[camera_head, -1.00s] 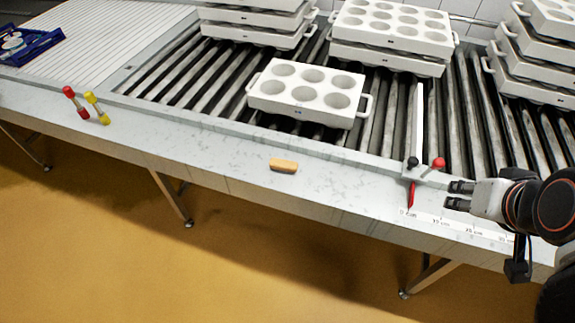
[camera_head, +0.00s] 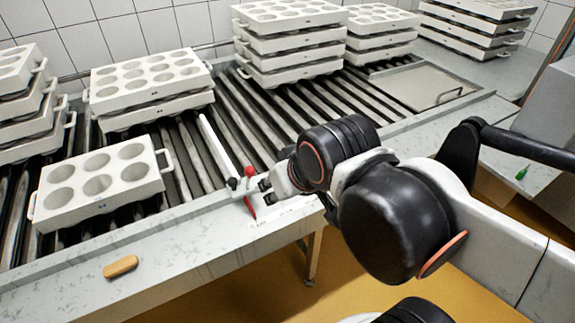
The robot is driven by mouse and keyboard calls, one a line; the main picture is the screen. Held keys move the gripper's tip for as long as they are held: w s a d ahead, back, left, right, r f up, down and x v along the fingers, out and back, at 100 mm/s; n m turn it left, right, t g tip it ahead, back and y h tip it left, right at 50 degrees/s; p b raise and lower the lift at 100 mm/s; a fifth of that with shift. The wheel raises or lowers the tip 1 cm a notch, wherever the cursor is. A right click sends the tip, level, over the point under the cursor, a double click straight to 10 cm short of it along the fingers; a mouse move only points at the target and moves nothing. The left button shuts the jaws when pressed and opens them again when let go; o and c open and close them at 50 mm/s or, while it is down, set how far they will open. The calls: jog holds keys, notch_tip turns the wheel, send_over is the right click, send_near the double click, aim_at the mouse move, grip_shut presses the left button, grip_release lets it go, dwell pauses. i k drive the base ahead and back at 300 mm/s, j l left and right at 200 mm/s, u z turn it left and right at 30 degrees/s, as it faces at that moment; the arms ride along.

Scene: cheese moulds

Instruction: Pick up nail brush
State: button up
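The nail brush (camera_head: 121,266), a small block with a tan wooden top, lies on the pale marbled counter edge at the lower left. Its bristles cannot be made out. My gripper (camera_head: 264,191) is to the right of the brush and well apart from it, above the counter by the red-handled tool. Its two short dark fingers point left with a gap between them, and nothing shows between them.
A white six-hole mould (camera_head: 97,184) lies on the rollers behind the brush. Stacked moulds (camera_head: 290,50) stand further back. A white bar (camera_head: 217,150) and a red-handled tool (camera_head: 250,207) are near my gripper. The counter (camera_head: 185,245) between brush and gripper is clear.

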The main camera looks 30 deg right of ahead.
aim_at(120, 267)
jog(key=i+j+u, duration=0.15)
jog(key=u, duration=0.2)
jog(key=i+j+u, duration=0.1)
jog(key=u, duration=0.2)
jog(key=i, duration=0.05)
